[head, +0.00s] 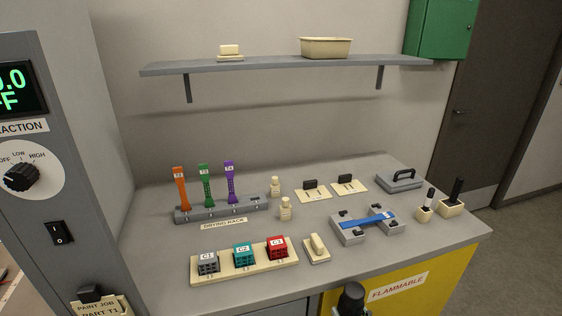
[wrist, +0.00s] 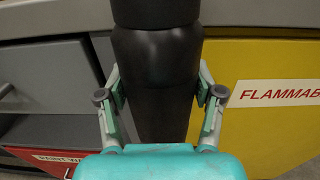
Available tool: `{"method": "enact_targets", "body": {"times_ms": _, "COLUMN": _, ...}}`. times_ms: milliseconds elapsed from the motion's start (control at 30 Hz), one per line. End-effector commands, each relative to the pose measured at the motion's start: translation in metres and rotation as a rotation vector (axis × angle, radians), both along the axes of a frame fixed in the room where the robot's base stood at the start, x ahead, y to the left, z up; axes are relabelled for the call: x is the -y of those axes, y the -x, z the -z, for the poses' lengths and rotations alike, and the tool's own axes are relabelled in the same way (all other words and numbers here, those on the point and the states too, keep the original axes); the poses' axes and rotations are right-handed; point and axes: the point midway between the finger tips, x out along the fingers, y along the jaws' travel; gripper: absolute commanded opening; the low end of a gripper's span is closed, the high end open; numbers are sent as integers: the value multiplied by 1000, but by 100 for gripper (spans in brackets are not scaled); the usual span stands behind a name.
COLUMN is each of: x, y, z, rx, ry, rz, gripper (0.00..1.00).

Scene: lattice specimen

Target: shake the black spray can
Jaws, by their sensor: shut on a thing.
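The black spray can (wrist: 157,58) stands roughly upright in the middle of the wrist view, with its top cut off by the upper edge. My gripper (wrist: 160,95) is shut on it, with one teal and grey finger on each side of its dark body. The can's lower end is hidden behind the teal gripper body. In the head view a black rounded top (head: 351,298), which looks like the can's, shows at the bottom edge in front of the bench.
Behind the can are a yellow cabinet (head: 400,289) marked FLAMMABLE and the grey bench top (head: 365,268). The bench holds a drying rack (head: 250,204), a tray of coloured cubes (head: 245,270) and a grey fixture with a blue strip (head: 367,220). A wall shelf (head: 270,66) hangs above.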

Motion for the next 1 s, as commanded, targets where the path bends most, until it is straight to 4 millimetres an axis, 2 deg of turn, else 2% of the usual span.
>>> {"method": "enact_targets", "body": {"times_ms": 100, "x": 0, "y": -1, "z": -46, "rx": 18, "ry": 8, "rz": -1, "gripper": 14}}
{"method": "enact_targets", "body": {"times_ms": 200, "x": 0, "y": -1, "z": -76, "rx": 12, "ry": 6, "rz": 0, "gripper": 14}}
{"method": "enact_targets", "body": {"times_ms": 267, "x": 0, "y": -1, "z": -72, "rx": 4, "ry": 2, "rz": 0, "gripper": 14}}
{"method": "enact_targets", "body": {"times_ms": 400, "x": 0, "y": -1, "z": -11, "rx": -4, "ry": -4, "rz": 0, "gripper": 14}}
{"method": "enact_targets", "body": {"times_ms": 467, "x": 0, "y": -1, "z": -2, "rx": 2, "ry": -1, "rz": 0, "gripper": 14}}
{"method": "enact_targets", "body": {"times_ms": 700, "x": 0, "y": -1, "z": -6, "rx": 7, "ry": 2, "rz": 0, "gripper": 14}}
{"method": "enact_targets", "body": {"times_ms": 733, "x": 0, "y": -1, "z": -13, "rx": 11, "ry": 4, "rz": 0, "gripper": 14}}
{"method": "enact_targets", "body": {"times_ms": 833, "x": 0, "y": -1, "z": -58, "rx": 17, "ry": 8, "rz": 1, "gripper": 14}}
{"method": "enact_targets", "body": {"times_ms": 900, "x": 0, "y": -1, "z": -76, "rx": 12, "ry": 6, "rz": 0, "gripper": 14}}
{"method": "enact_targets", "body": {"times_ms": 967, "x": 0, "y": 0, "z": -72, "rx": 4, "ry": 2, "rz": 0, "gripper": 14}}
{"method": "enact_targets", "body": {"times_ms": 1000, "x": 0, "y": 0, "z": -54, "rx": -3, "ry": -1, "rz": -1, "gripper": 14}}
